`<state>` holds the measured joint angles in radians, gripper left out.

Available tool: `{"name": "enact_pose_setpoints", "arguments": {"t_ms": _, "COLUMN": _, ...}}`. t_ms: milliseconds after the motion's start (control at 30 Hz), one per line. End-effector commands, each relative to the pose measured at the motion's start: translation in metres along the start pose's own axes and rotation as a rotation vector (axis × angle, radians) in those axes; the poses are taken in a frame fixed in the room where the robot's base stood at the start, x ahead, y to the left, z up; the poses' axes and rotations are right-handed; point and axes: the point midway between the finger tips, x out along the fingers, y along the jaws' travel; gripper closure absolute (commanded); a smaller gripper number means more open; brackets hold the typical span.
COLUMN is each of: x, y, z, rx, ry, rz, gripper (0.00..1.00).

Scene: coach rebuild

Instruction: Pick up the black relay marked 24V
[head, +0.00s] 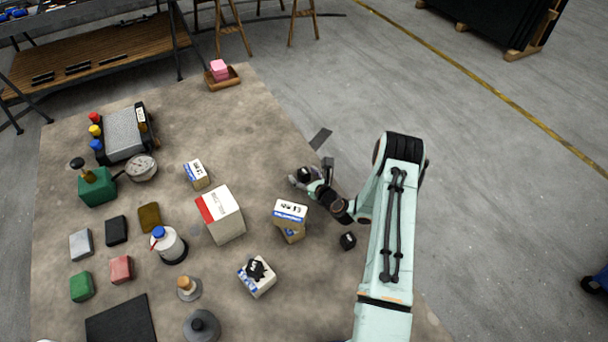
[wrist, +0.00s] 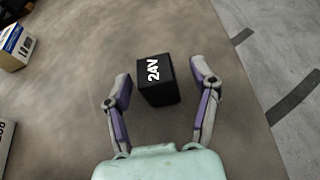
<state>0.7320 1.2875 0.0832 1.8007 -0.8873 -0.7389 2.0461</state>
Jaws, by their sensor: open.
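The black relay (wrist: 158,82), a small cube with white 24V lettering on its top, rests on the brown mat in the wrist view. My gripper (wrist: 160,73) is open, with one finger on each side of the relay and a visible gap at both sides. How far the fingertips are above the mat is hard to tell. In the head view my gripper (head: 299,181) is low over the mat's right edge, and the dark relay (head: 304,173) shows there partly hidden by the fingers.
Another small black cube (head: 348,240) lies near my arm, its marking unreadable. Cartons stand left of my gripper, including a blue-and-white box (head: 290,212), a red-and-white box (head: 222,215) and a small box (head: 196,174). The mat beyond my gripper is clear.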

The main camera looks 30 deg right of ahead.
Motion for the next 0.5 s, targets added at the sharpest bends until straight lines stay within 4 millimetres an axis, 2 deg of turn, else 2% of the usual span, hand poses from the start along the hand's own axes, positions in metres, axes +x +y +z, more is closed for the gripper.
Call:
{"name": "enact_pose_setpoints", "arguments": {"t_ms": 67, "x": -0.0002, "y": 0.0001, "z": 0.0000, "rx": 0.000, "ry": 0.000, "rz": 0.000, "gripper": 0.39}}
{"name": "enact_pose_setpoints", "arguments": {"t_ms": 100, "x": -0.0002, "y": 0.0001, "z": 0.0000, "rx": -0.001, "ry": 0.000, "rz": 0.000, "gripper": 0.45}}
{"name": "enact_pose_setpoints", "arguments": {"t_ms": 267, "x": -0.0004, "y": 0.0001, "z": 0.0000, "rx": -0.001, "ry": 0.000, "rz": 0.000, "gripper": 0.95}}
{"name": "enact_pose_setpoints", "arguments": {"t_ms": 300, "x": -0.0004, "y": 0.0001, "z": 0.0000, "rx": -0.001, "ry": 0.000, "rz": 0.000, "gripper": 1.00}}
{"name": "enact_pose_setpoints", "arguments": {"t_ms": 500, "x": -0.0005, "y": 0.0001, "z": 0.0000, "rx": -0.001, "ry": 0.000, "rz": 0.000, "gripper": 1.00}}
